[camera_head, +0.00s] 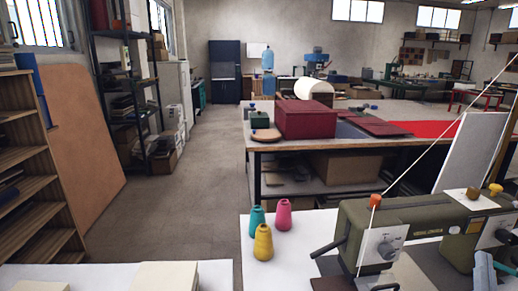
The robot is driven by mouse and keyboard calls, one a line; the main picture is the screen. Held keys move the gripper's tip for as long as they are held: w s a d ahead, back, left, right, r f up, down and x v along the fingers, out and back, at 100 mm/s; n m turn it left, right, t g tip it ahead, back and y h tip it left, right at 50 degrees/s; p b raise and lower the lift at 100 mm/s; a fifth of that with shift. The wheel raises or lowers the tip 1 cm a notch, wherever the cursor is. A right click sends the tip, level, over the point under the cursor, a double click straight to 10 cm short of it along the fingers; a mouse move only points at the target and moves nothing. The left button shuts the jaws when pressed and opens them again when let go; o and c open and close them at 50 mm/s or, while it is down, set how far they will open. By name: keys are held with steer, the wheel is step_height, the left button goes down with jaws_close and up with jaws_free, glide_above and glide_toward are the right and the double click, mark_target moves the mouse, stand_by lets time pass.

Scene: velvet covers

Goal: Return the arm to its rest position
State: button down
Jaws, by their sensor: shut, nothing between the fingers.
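No part of my gripper or arm can be made out in the head view, so its pose and jaws are hidden from me. The nearest things are an olive sewing machine (425,222) at the lower right and a white table (300,262) under it. Three thread cones stand upright on this table, left of the machine: teal (257,220), pink (283,215) and yellow (263,243).
Pale stacked sheets (165,276) lie at the bottom edge. A wooden shelf (35,175) and a leaning brown board (82,135) stand at left. A workbench (340,146) bears a dark red box (304,119). The floor aisle (190,185) between is clear.

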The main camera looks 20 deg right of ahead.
steer(key=s+a+f+n+t+y, duration=0.1)
steer(key=s+a+f+n+y, duration=0.15)
steer(key=a, duration=0.55)
steer(key=s+a+f+n+y, duration=0.1)
steer(key=a+f+n+y, duration=0.1)
steer(key=a+y, duration=0.35)
steer(key=s+a+f+n+t+y, duration=0.1)
steer(key=s+a+f+n, duration=0.1)
steer(key=a, duration=0.7)
steer(key=s+a+f+n+g+y+p, duration=0.2)
steer(key=s+a+n+y, duration=0.3)
steer(key=s+a, duration=0.9)
steer(key=a+g+y, duration=0.1)
steer(key=y, duration=0.2)
steer(key=shift+a+f+y, duration=0.2)
steer(key=shift+a+y, duration=0.1)
steer(key=shift+a, duration=0.05)
